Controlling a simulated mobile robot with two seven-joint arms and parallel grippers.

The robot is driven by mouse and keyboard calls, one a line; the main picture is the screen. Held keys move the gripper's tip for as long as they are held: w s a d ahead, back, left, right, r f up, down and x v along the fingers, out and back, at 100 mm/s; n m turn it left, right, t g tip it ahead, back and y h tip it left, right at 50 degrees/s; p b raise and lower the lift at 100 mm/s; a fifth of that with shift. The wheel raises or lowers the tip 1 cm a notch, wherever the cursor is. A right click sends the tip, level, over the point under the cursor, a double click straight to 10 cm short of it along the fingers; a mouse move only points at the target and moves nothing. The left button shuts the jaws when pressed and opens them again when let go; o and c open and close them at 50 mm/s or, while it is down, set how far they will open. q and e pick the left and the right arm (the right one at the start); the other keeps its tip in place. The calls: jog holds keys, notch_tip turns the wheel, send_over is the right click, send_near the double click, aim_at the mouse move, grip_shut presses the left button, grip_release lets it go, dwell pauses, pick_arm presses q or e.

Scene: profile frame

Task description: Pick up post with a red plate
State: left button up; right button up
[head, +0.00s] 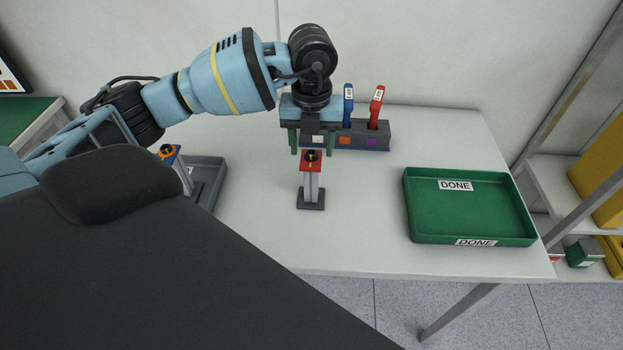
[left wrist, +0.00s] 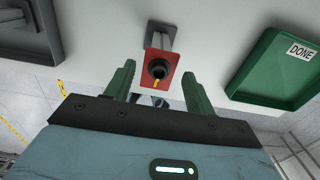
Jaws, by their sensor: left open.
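The post with a red plate (head: 311,190) stands upright on its dark base in the middle of the white table. My left gripper (head: 312,144) is open and empty, pointing down close to the top of the post. In the left wrist view the plate shows between the two green fingers (left wrist: 160,68), with a gap on each side. I cannot tell whether the fingers are level with the plate or above it. My right gripper is not in view.
A green tray marked DONE (head: 410,225) lies at the right. A grey holder (head: 381,136) with blue and red tools stands behind my gripper.

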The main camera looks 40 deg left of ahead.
aim_at(311, 180)
pick_arm(q)
jog(key=shift+s+f, duration=0.1)
jog(key=shift+f, duration=2.5)
jog(key=shift+c, duration=0.4)
jog(key=shift+r, duration=0.1)
grip_shut()
